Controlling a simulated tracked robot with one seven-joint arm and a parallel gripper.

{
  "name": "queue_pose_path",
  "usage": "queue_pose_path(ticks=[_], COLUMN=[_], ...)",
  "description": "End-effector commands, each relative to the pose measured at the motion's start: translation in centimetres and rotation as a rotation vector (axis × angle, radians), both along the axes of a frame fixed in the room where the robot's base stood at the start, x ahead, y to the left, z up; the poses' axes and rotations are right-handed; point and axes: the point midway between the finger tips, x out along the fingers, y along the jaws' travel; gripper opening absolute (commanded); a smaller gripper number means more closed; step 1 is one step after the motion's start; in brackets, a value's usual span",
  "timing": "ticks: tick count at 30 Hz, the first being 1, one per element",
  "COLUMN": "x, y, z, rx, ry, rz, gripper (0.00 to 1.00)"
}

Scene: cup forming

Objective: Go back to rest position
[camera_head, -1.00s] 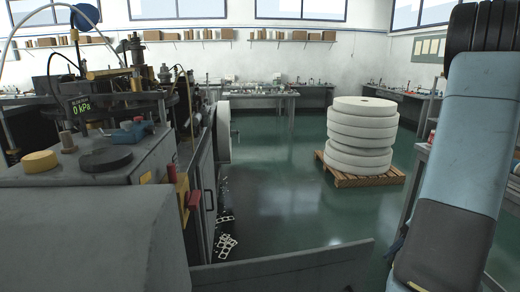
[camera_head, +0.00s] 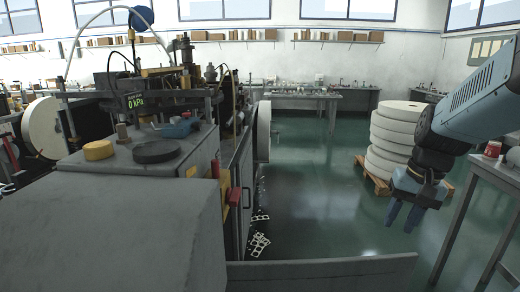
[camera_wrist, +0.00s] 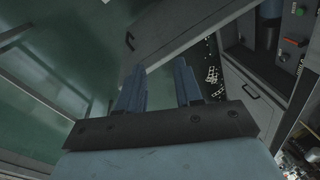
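My gripper (camera_head: 405,215) hangs at the right of the head view, fingers pointing down, in front of the stack of white rolls. It is raised above the green floor. In the wrist view my gripper (camera_wrist: 158,85) shows two blue fingers spread apart with nothing between them. The gripper is open and touches nothing that I can see.
The forming machine (camera_head: 135,165) fills the left, with a red handle (camera_head: 234,197) on its side. A grey panel (camera_head: 320,273) crosses the front. White rolls (camera_head: 385,150) stand on a wooden pallet (camera_head: 375,180). A table (camera_head: 490,172) is at right. Green floor (camera_head: 315,200) lies open between.

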Motion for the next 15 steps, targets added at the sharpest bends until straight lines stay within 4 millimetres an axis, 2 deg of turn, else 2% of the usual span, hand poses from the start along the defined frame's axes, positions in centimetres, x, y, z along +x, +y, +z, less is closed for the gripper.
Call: queue_pose_path(ticks=[6,15], x=[-1.5,-3.9], y=[3.2,6.3], z=[3.3,6.8], rx=[-0.105,-0.209], ry=[-0.155,-0.357], rz=[0.126,0.264], gripper=[0.35,0.35])
